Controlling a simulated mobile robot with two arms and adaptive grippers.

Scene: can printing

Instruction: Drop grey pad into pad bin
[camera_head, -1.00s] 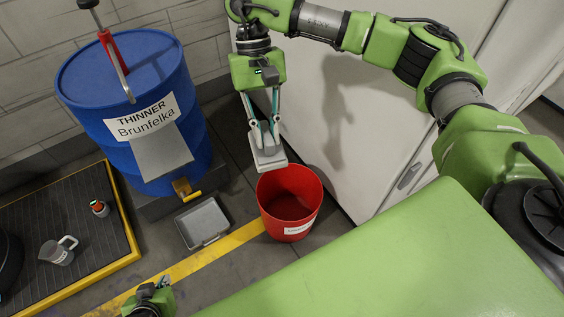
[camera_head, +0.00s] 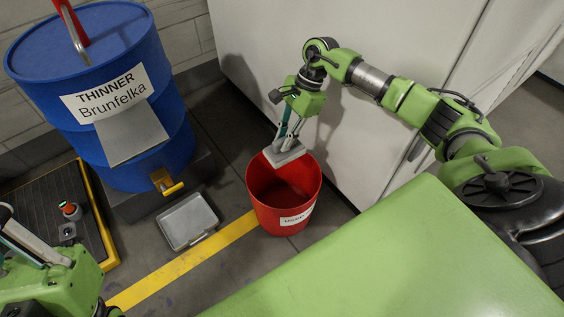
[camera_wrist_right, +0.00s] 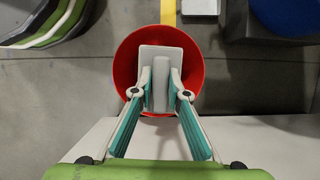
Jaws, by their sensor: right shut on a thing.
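The grey pad (camera_head: 284,155) is a flat plate with a raised grip. My right gripper (camera_head: 284,144) is shut on that grip and holds the pad over the back part of the red pad bin (camera_head: 268,213). In the right wrist view the pad (camera_wrist_right: 175,60) lies across the round opening of the bin (camera_wrist_right: 127,62), with the gripper (camera_wrist_right: 161,88) closed on its grip. The bin's label faces front, and its inside looks empty where visible. Part of my left gripper (camera_head: 25,240) shows at the lower left; its fingertips are not clear.
A blue thinner drum (camera_head: 165,95) stands at the left with a yellow tap over a grey tray (camera_head: 188,220). A dark platform (camera_head: 50,205) with a yellow edge is further left. A white cabinet (camera_head: 400,60) stands close behind the bin.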

